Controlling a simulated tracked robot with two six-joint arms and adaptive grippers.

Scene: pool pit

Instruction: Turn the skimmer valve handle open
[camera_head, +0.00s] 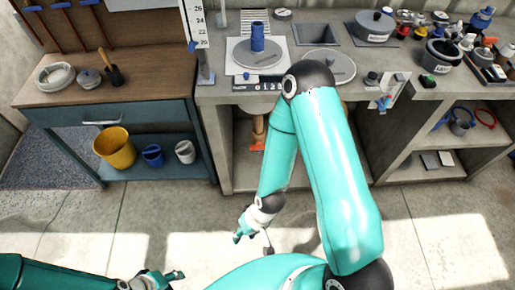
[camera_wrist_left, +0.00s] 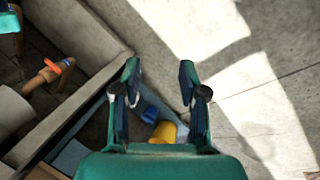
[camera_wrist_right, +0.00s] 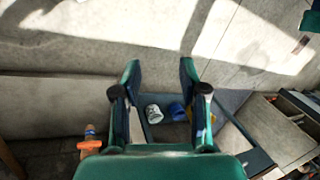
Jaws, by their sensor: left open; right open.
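The skimmer valve handle is a small orange-red lever (camera_head: 257,146) on a tan pipe inside the open bay under the counter. In the left wrist view the lever (camera_wrist_left: 60,66) lies across the pipe (camera_wrist_left: 42,78), at the left. In the right wrist view an orange part (camera_wrist_right: 90,145) of the valve shows at lower left. My right gripper (camera_head: 253,242) is open and empty, low in front of the bay and apart from the lever. My left gripper (camera_head: 165,279) is open and empty over the floor, at the bottom left, farther from the lever.
The bay's side walls and the counter (camera_head: 225,92) enclose the valve. A yellow bucket (camera_head: 115,148), a blue pot (camera_head: 153,155) and a white pot (camera_head: 185,152) stand on the low shelf to the left. The concrete floor (camera_head: 80,215) before the cabinets is clear.

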